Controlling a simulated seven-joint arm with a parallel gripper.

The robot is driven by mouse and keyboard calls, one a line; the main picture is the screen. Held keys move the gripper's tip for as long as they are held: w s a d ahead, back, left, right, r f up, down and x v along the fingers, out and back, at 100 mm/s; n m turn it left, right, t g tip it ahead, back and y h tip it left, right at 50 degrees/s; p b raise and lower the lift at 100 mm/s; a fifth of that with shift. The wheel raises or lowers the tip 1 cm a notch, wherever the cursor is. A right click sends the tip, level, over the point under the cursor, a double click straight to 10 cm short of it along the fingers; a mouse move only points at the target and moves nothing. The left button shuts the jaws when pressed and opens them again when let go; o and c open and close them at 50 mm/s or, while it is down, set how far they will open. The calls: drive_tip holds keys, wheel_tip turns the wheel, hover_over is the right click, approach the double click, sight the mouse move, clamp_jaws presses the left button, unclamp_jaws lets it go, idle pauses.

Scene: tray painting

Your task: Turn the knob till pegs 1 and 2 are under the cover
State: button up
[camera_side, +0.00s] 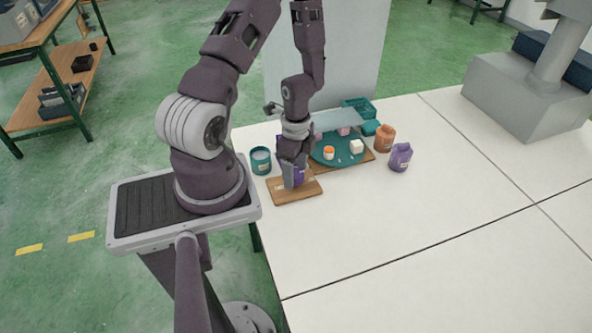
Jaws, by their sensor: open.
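My gripper (293,184) points down over a small wooden board (309,190) left of the tray. It is open, with a purple thing, possibly the knob, at its fingers. The fingers mostly hide it; contact is unclear.
A teal jar (261,161) stands close left of my gripper. An orange jar (385,138) and a purple bottle (400,157) stand right of the tray. A green basket (359,107) is behind. The white table (430,220) is clear in front and right.

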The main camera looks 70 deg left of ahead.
drive_tip(key=shift+w+f, duration=0.1)
drive_tip(key=shift+f, duration=0.05)
drive_tip(key=shift+c, duration=0.4)
clamp_jaws()
